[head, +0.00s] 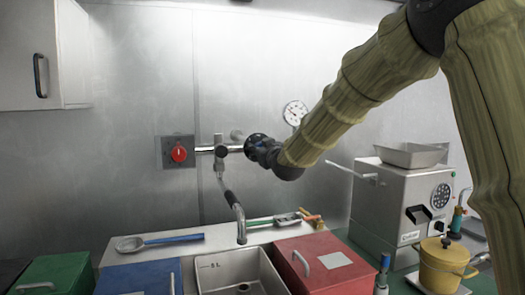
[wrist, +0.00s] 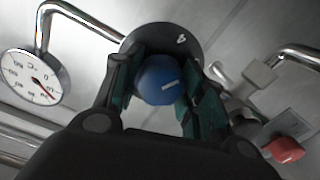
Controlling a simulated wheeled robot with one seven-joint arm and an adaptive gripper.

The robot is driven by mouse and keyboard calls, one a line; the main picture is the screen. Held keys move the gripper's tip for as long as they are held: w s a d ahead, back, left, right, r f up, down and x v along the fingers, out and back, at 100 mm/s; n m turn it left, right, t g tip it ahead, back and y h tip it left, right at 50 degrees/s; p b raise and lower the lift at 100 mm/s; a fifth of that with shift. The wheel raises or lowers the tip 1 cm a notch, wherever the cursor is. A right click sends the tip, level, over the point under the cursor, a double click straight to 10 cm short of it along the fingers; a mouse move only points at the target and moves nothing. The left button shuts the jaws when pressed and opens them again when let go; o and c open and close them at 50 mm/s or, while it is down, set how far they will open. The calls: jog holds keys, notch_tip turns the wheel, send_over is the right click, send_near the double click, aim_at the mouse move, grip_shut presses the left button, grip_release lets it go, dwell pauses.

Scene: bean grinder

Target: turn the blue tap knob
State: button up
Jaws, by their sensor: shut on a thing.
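The blue tap knob (wrist: 160,80) shows in the wrist view as a round blue cap with a white mark, in front of a dark round plate (wrist: 183,40) bearing a white mark. My gripper (wrist: 158,90) has its two dark green fingers on either side of the knob, shut on it. In the head view my gripper (head: 260,147) is at the wall tap, at the right end of the chrome pipe (head: 205,149). The knob is mostly hidden there behind my gripper.
A red knob (head: 179,154) sits on the wall plate to the left; it also shows in the wrist view (wrist: 285,149). A dial gauge (head: 295,113) is close on the right. Below are a spout (head: 233,205), a sink (head: 240,270) and a red box (head: 325,262). A grinder (head: 405,200) stands at right.

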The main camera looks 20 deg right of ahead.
jog(key=shift+f, duration=0.3)
jog(key=o, duration=1)
jog(key=shift+o, duration=0.2)
jog(key=shift+r, duration=0.15)
jog(key=shift+r, duration=0.1)
jog(key=s, duration=1.2)
jog(key=shift+d, duration=0.25)
